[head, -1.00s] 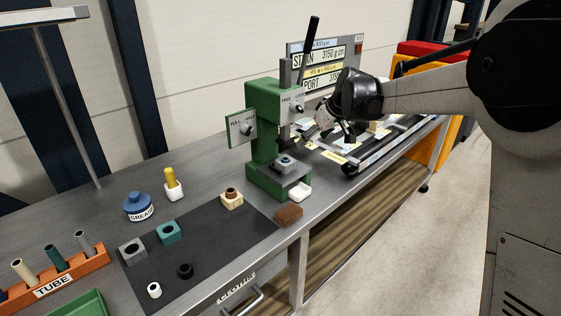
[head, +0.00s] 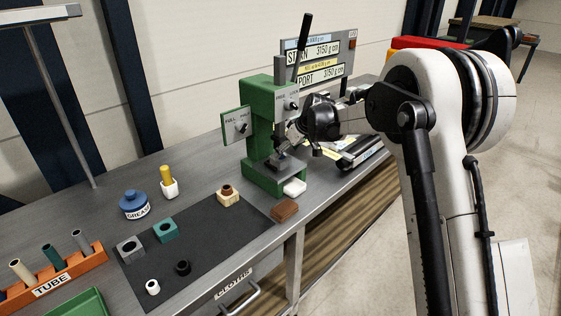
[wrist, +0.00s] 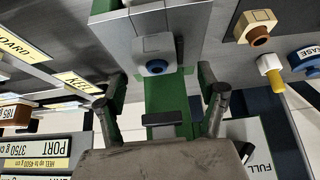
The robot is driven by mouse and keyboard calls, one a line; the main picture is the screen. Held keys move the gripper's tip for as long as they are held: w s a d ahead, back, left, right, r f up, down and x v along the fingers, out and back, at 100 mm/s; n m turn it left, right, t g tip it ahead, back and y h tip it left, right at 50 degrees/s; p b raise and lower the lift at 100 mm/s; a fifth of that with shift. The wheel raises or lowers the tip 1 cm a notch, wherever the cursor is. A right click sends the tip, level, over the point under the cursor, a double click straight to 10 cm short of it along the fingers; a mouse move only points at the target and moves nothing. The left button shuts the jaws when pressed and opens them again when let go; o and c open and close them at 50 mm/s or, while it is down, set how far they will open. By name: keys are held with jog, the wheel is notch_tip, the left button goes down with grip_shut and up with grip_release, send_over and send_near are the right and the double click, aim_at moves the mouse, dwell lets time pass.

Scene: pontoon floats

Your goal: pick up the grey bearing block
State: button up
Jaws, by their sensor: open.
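A grey block with a blue bush in it (head: 283,157) sits on the base of the green press (head: 262,120). In the wrist view this grey block (wrist: 153,46) lies ahead of my gripper, between the lines of the two fingers. A second grey block, with a round hole (head: 130,249), lies on the dark mat at the left. My gripper (head: 301,146) is at the front right of the press, close to the block there. In the wrist view its fingers (wrist: 163,101) are spread, with nothing between them.
The press column and lever stand close to my gripper. A white piece (head: 294,187) and a brown block (head: 285,210) lie in front of the press. The mat (head: 215,240) also holds teal, tan, black and white parts. Sign boards (head: 318,65) stand behind.

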aim_at(282, 156)
jog(key=shift+w+p+x, duration=0.15)
jog(key=shift+p+x, duration=0.15)
jog(key=shift+x, duration=1)
jog(key=shift+w+p+x, duration=0.2)
jog(key=shift+p+x, duration=0.05)
jog(key=shift+x, duration=1.1)
jog(key=shift+d+r, duration=0.1)
jog(key=shift+c, duration=0.2)
jog(key=c, duration=1.4)
